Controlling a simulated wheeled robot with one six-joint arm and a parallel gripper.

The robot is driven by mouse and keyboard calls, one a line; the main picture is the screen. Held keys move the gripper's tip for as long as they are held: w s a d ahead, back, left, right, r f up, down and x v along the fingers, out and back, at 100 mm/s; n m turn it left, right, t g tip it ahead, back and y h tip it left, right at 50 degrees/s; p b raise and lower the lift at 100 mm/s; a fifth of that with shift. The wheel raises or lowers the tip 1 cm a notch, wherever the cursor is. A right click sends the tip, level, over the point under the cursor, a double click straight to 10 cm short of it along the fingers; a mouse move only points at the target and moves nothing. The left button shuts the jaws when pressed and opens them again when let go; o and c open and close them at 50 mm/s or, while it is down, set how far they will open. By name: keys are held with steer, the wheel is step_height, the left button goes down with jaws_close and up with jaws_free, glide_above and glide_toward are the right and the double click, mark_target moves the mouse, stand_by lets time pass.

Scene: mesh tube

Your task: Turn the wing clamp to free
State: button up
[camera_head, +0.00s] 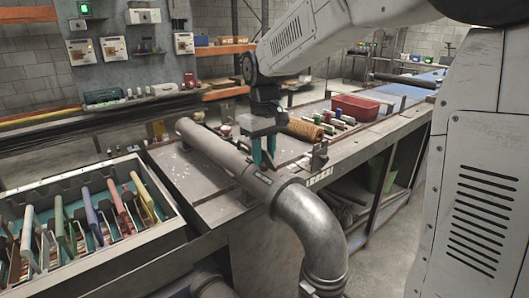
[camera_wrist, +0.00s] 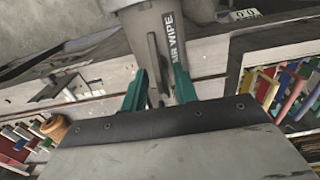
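The metal mesh tube (camera_head: 215,150) lies across the bench and runs into a large elbow (camera_head: 315,235). A thin grey upright piece, apparently the wing clamp (camera_wrist: 153,80), stands on the pipe between my fingers. In the head view I cannot make the wing out. My gripper (camera_head: 263,153) points down over the pipe; its green fingers also show in the wrist view (camera_wrist: 160,72). They are apart, with a visible gap around the wing, and no contact shows. The lower part of the wing is partly hidden by my gripper body.
A crate (camera_head: 180,210) with several coloured-handled tools stands at the left. On the bench behind are a brown roll (camera_head: 305,130), several small coloured items and a red bin (camera_head: 355,107). A small bracket (camera_head: 319,155) stands at the bench's front edge.

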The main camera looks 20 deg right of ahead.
jaws_close()
steer(key=shift+m, duration=0.3)
steer(key=m, duration=1.1)
steer(key=shift+m, duration=0.3)
steer(key=m, duration=0.5)
steer(key=shift+m, duration=0.3)
steer(key=shift+r, duration=0.1)
